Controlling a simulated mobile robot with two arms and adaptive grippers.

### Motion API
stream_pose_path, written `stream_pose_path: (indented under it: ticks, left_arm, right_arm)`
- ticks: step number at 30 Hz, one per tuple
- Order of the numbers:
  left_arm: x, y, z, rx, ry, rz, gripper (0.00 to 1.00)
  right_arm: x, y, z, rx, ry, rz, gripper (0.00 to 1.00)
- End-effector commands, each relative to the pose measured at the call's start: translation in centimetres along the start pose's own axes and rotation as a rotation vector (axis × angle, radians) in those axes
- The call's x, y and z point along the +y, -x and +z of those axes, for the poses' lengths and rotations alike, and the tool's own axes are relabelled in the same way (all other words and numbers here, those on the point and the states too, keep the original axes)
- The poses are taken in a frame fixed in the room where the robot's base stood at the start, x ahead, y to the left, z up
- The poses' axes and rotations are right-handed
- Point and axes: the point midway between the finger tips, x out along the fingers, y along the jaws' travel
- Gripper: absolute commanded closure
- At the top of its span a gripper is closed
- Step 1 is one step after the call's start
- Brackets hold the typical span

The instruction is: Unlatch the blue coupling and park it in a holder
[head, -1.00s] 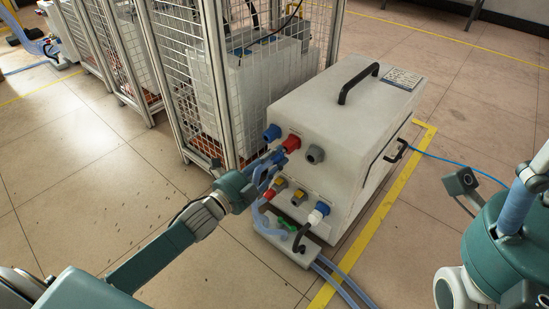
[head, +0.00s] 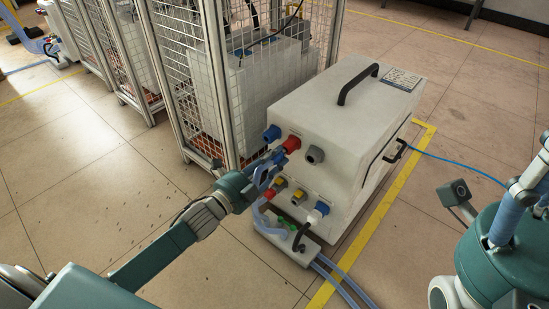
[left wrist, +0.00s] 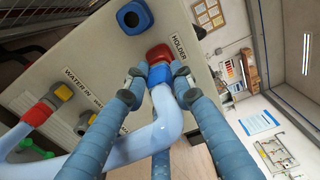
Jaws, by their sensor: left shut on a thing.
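My left gripper (head: 272,165) is shut on the blue coupling, in front of the upper face of the pale heater box (head: 345,110). In the left wrist view its two fingers (left wrist: 155,85) flank the coupling's blue collar (left wrist: 160,97), and a translucent hose bends away below. The collar lines up with the red holder (left wrist: 160,53), which also shows in the head view (head: 291,144).
A blue holder (head: 271,133) and a grey holder (head: 316,154) flank the red one. Below are a red coupling (head: 269,194), a yellow-marked port (head: 299,197) and a blue-and-white coupling (head: 319,211). A mesh cage (head: 185,80) stands close behind left.

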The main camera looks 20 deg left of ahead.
Motion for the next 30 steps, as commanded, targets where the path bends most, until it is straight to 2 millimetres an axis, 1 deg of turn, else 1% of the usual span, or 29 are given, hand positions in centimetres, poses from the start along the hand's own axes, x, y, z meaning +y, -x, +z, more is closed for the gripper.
stream_pose_path:
  ticks: [8, 25, 26, 28, 29, 30]
  left_arm:
    - [0.0, -0.5, 0.0, 0.0, 0.0, -0.001, 1.0]
    - [0.0, -1.3, 0.0, 0.0, 0.0, -0.001, 1.0]
    - [0.0, -1.3, 0.0, 0.0, 0.0, -0.001, 0.7]
    - [0.0, -1.3, 0.0, 0.0, 0.0, -0.001, 0.56]
    - [0.0, -1.3, 0.0, 0.0, 0.0, -0.001, 0.54]
    - [0.0, -1.3, 0.0, 0.0, 0.0, -0.001, 0.54]
  right_arm:
    - [0.0, 0.1, 0.3, -0.008, 0.0, 0.0, 0.38]
    - [0.0, -0.2, 0.0, 0.003, 0.001, -0.004, 0.38]
    - [0.0, -0.2, 0.0, 0.003, 0.001, -0.004, 0.38]
    - [0.0, -0.2, 0.0, 0.004, 0.001, -0.004, 0.38]
    - [0.0, -0.2, 0.0, 0.004, 0.001, -0.004, 0.38]
    - [0.0, -0.2, 0.0, 0.004, 0.001, -0.004, 0.38]
